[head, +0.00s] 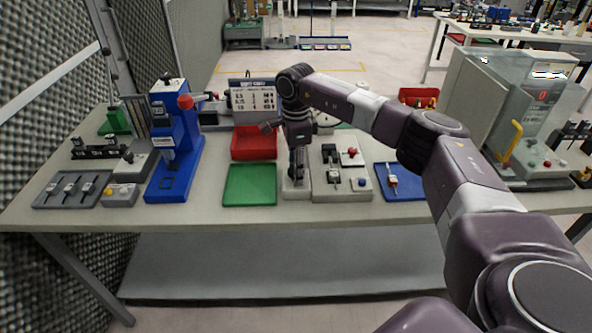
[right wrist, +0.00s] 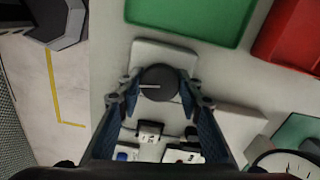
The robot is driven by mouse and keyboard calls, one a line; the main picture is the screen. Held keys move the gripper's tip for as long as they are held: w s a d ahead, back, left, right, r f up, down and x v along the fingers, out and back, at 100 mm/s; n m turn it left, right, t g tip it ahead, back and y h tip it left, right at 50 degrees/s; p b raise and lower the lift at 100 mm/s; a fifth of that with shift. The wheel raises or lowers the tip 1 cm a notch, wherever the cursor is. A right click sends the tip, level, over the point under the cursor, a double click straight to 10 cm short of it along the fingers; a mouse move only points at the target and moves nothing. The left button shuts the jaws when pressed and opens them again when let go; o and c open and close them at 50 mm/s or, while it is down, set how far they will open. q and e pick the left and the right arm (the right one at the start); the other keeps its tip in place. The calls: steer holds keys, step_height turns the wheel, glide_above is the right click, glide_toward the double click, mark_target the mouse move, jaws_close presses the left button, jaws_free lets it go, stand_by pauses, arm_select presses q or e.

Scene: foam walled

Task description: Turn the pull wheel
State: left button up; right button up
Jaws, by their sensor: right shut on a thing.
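The pull wheel (right wrist: 158,76) is a black disc with a pale line across it, seen in the right wrist view. It sits on a small light grey block, which also shows in the head view as a grey base (head: 295,191). My right gripper (head: 297,174) reaches down over this base. In the right wrist view its blue-padded fingers are on either side of the wheel, and it is shut on it. In the head view the gripper mostly hides the wheel. My left gripper is not in view.
A green tray (head: 250,186) lies left of the base, with a red bin (head: 253,142) behind it. A grey switch panel (head: 342,194) stands close on the right, then a blue mat (head: 408,187). A blue press (head: 176,145) stands further left.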

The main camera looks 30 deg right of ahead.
steer(key=o, duration=1.2)
steer(key=shift+c, duration=0.2)
step_height(320, 180, up, 12)
